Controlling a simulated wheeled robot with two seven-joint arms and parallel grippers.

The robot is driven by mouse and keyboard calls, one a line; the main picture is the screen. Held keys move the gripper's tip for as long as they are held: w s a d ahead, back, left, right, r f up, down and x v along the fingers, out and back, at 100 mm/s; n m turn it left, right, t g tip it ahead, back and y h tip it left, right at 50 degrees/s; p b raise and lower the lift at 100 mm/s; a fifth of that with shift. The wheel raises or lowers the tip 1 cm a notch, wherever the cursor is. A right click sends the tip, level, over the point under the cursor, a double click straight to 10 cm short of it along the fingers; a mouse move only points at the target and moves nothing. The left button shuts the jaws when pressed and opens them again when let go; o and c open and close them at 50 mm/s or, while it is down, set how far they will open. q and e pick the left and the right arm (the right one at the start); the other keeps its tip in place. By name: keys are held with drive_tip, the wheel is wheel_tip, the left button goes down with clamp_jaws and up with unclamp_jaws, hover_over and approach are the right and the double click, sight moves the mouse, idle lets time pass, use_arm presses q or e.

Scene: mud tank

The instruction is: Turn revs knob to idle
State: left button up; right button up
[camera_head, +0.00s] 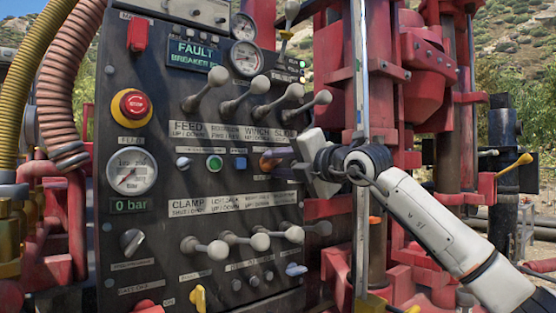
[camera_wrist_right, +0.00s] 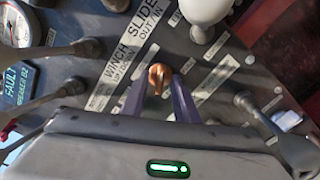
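An orange-brown knob (camera_head: 268,162) sits on the dark control panel (camera_head: 150,75), below the row of upper levers; I cannot read its label or its setting. My right gripper (camera_head: 282,157) is in front of the panel, with its fingers pointing at this knob. In the right wrist view, the knob (camera_wrist_right: 160,78) shows between the tips of the two purple-grey fingers (camera_wrist_right: 159,88). The fingers are apart, one on each side of the knob, and I see no clear contact. My left gripper is not in view.
Upper levers (camera_head: 261,88) and lower levers (camera_head: 262,241) stick out above and below the knob. A red stop button (camera_head: 133,106), a gauge (camera_head: 131,171), a green button (camera_head: 214,163) and a blue switch (camera_head: 240,163) lie left of it. Red machinery (camera_head: 415,70) stands at the right.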

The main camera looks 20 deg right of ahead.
clamp_jaws()
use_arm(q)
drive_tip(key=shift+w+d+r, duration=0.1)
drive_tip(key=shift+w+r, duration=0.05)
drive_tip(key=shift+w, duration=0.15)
